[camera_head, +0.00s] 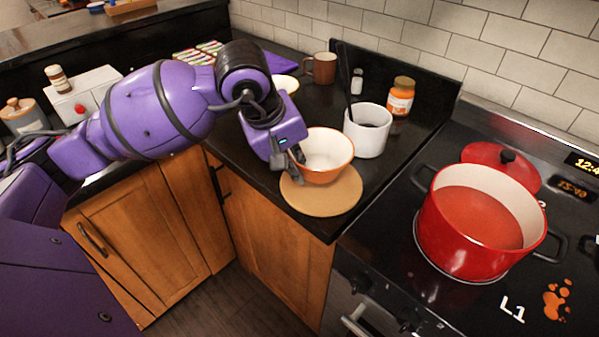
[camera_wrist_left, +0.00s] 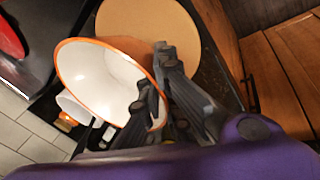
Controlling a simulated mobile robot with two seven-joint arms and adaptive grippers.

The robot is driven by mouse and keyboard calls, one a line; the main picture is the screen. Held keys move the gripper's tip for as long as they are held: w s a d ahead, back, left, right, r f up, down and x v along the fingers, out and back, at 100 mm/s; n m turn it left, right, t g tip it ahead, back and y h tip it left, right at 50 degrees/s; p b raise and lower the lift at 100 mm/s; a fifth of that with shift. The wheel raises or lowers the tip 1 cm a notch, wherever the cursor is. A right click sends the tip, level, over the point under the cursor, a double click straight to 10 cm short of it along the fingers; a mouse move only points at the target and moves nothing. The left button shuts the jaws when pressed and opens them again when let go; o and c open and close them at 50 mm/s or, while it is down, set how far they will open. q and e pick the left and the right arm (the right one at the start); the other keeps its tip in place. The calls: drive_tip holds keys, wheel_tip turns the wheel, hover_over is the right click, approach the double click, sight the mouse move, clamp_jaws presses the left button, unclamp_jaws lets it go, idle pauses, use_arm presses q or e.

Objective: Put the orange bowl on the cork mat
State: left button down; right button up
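The orange bowl (camera_head: 325,174), white inside, is over the far part of the round cork mat (camera_head: 320,203) in the head view. The left wrist view shows its white inside (camera_wrist_left: 95,80) and the bare part of the mat (camera_wrist_left: 150,20). My left gripper (camera_head: 292,168) is at the bowl's left edge. In the wrist view its fingers (camera_wrist_left: 157,78) straddle the rim, one inside and one outside, and look shut on it. Whether the bowl's base touches the mat or hovers just above is hard to tell. My right gripper is not in view.
A white crock (camera_head: 368,138) with a dark utensil stands behind the bowl, near an orange-labelled jar (camera_head: 401,96). A brown mug (camera_head: 321,68) and a pale bowl (camera_head: 285,84) are farther back. A red pot (camera_head: 472,235) sits on the stove at right.

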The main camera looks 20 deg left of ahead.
sight(300, 187)
use_arm(q)
drive_tip(key=shift+w+d+f, duration=0.1)
drive_tip(key=shift+w+f, duration=0.3)
drive_tip(key=f, duration=0.3)
drive_tip(key=shift+w+f, duration=0.25)
drive_tip(key=shift+f, duration=0.15)
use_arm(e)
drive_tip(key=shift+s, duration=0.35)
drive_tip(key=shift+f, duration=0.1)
use_arm(q)
drive_tip(key=shift+f, duration=0.2)
drive_tip(key=c, duration=2.3)
unclamp_jaws()
drive_tip(key=shift+o, duration=0.2)
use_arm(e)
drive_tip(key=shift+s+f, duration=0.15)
